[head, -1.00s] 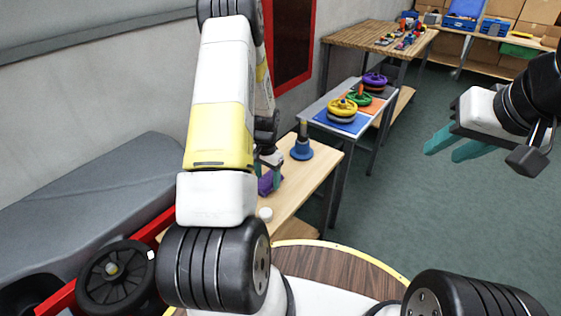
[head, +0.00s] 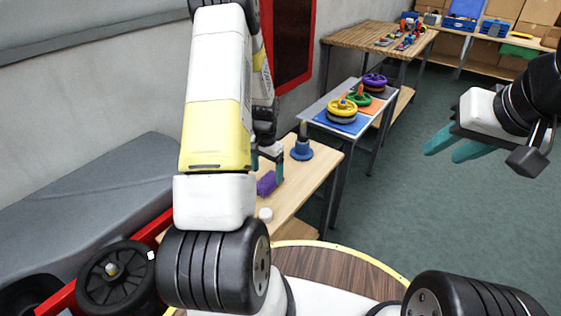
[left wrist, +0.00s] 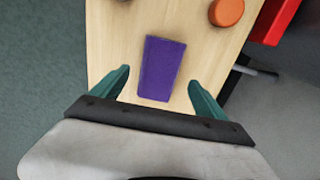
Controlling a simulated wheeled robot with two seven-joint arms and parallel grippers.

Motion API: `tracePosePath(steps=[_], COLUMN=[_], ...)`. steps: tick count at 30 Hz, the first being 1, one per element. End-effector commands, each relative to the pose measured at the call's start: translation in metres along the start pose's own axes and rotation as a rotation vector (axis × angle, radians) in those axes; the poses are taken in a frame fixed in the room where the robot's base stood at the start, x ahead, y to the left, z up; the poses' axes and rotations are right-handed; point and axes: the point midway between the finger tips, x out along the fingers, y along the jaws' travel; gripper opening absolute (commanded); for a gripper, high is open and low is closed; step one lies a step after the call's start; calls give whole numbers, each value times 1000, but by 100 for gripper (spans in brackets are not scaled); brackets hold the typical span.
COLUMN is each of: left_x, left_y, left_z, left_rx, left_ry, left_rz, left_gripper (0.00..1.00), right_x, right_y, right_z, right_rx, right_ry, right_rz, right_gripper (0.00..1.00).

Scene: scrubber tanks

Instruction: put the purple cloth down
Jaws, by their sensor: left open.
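The purple cloth (head: 266,184) lies on the light wooden table beside my left arm. In the left wrist view the cloth (left wrist: 162,68) is a flat purple rectangle on the wood. My left gripper (head: 268,164) is just above it, partly hidden behind my arm. In the left wrist view its teal fingers (left wrist: 159,76) are spread wide, one on each side of the cloth's near part, with gaps between them and the cloth. My right gripper (head: 455,146) hangs over the floor at the right, its two fingers apart and nothing between them.
A blue post stand (head: 302,151) and a small white round thing (head: 265,214) are on the same table. An orange round thing (left wrist: 227,12) sits beyond the cloth in the left wrist view. Ring stackers (head: 342,109) stand on a farther table. Green floor lies open at right.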

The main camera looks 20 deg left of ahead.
Motion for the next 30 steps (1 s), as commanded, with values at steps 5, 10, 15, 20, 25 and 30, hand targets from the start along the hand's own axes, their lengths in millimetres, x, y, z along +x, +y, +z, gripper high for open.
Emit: tracePosePath(steps=[5, 10, 15, 20, 25, 30], left_x=[-42, -69, -85, -123, -197, -261], left_y=[0, 0, 1, 12, 42, 80], left_z=[-1, -1, 0, 1, 16, 44], left_rx=[1, 1, -1, -25, -80, -133], left_ry=[5, 3, 5, 49, 149, 254], left_rz=[-2, -1, -1, -9, -17, -10], left_gripper=[84, 84, 84, 84, 84, 84], right_x=[0, 0, 0, 0, 0, 0], right_y=[0, 0, 0, 0, 0, 0], right_z=[0, 0, 0, 0, 0, 0], right_rx=[0, 0, 0, 0, 0, 0], right_ry=[0, 0, 0, 0, 0, 0], right_rz=[0, 0, 0, 0, 0, 0], right_gripper=[36, 36, 36, 36, 36, 36])
